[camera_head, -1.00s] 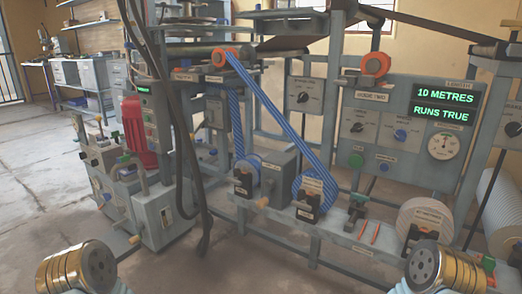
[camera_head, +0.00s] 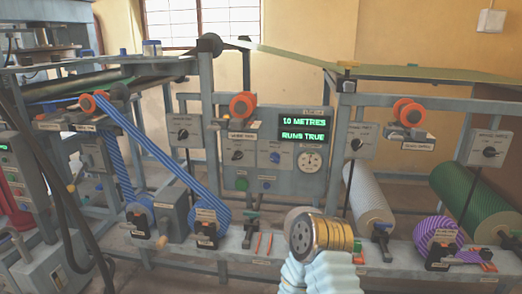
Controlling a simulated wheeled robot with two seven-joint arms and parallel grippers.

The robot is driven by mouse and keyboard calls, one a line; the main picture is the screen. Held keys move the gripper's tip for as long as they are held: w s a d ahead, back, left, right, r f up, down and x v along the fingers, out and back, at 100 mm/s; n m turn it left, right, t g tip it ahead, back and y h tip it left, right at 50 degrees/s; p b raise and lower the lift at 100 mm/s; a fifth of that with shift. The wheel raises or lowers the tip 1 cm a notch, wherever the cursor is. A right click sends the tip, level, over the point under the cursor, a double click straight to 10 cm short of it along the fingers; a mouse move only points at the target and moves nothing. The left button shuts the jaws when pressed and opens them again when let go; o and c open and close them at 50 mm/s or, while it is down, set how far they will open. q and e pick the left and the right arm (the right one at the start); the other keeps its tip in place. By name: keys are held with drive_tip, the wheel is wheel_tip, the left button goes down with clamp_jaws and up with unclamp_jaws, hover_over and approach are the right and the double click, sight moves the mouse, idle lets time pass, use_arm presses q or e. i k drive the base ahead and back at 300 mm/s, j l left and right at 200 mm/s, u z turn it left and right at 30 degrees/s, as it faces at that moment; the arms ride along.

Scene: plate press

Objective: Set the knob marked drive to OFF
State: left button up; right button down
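Several rotary knobs sit on grey panels, and their small labels are too blurred to read, so I cannot tell which is marked drive. A black knob (camera_head: 184,134) is on the left panel. Another black knob (camera_head: 355,144) is right of the display, and one more (camera_head: 490,152) is at the far right. Only a gold-banded part of my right arm shows at bottom centre, apart from the knobs. Neither gripper's fingers show.
The display reads "10 METRES" and "RUNS TRUE". A round dial (camera_head: 311,160) is below it. A blue web (camera_head: 160,150) runs to rollers at left. White (camera_head: 368,195) and green (camera_head: 472,205) rolls stand behind the front rail. Dark cables hang at left.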

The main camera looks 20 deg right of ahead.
sight(237, 154)
drive_tip(key=l+z, duration=0.1)
drive_tip(key=z, duration=0.3)
drive_tip(key=i+z, duration=0.15)
drive_tip(key=z, duration=0.25)
drive_tip(key=i+l+z, duration=0.1)
drive_tip(key=z, duration=0.3)
drive_tip(key=i+z, duration=0.1)
drive_tip(key=z, duration=0.3)
